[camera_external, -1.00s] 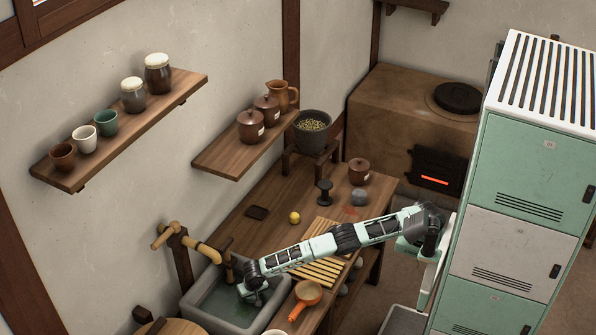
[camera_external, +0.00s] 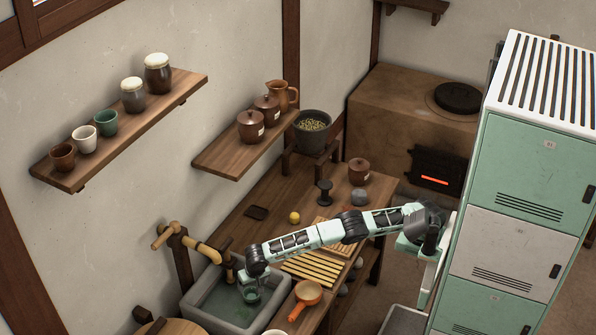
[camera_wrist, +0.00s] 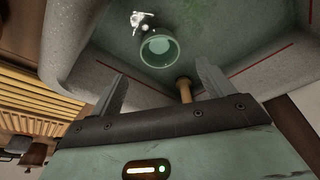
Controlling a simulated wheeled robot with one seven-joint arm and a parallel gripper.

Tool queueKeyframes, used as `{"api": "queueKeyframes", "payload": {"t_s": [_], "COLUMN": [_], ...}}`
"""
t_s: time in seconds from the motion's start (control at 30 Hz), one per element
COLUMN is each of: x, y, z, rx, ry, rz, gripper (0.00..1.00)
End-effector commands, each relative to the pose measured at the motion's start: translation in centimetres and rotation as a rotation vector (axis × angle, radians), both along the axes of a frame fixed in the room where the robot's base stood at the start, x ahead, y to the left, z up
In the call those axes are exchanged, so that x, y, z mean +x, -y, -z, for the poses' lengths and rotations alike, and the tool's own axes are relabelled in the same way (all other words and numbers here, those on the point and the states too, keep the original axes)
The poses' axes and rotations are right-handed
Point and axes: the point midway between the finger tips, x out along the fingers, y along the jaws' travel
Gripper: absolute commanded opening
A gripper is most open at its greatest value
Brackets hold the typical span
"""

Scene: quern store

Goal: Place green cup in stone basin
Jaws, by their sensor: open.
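A green cup (camera_wrist: 160,51) stands inside the grey stone basin (camera_wrist: 88,75) in the wrist view, its open mouth facing the camera. It also shows in the outside view as a small green shape (camera_external: 251,295) inside the basin (camera_external: 212,319), partly hidden by my gripper (camera_external: 249,279). My gripper is open above the cup. In the wrist view its two fingers are spread apart, with the cup beyond their tips and nothing held between them. A second green cup (camera_external: 107,123) stands on the upper left wall shelf.
A wooden spout (camera_external: 205,251) sticks out over the basin's back edge. An orange-handled pan (camera_external: 309,292) and a slatted wooden rack (camera_external: 315,268) lie on the counter right of the basin. A yellow ball (camera_external: 294,217) sits farther back.

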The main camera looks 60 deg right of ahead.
Motion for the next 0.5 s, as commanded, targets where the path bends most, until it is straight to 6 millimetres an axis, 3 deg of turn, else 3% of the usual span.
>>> {"api": "queueKeyframes", "payload": {"t_s": [0.13,0.4,0.5], "x": [-0.3,-0.3,0.0], "y": [-0.2,-0.1,0.8], "z": [-1.1,-1.3,-1.8], "rx": [0.001,0.001,0.011], "ry": [0.001,-0.001,-0.017], "rz": [0.0,0.001,-0.003], "gripper": [0.8,0.8,0.8]}}
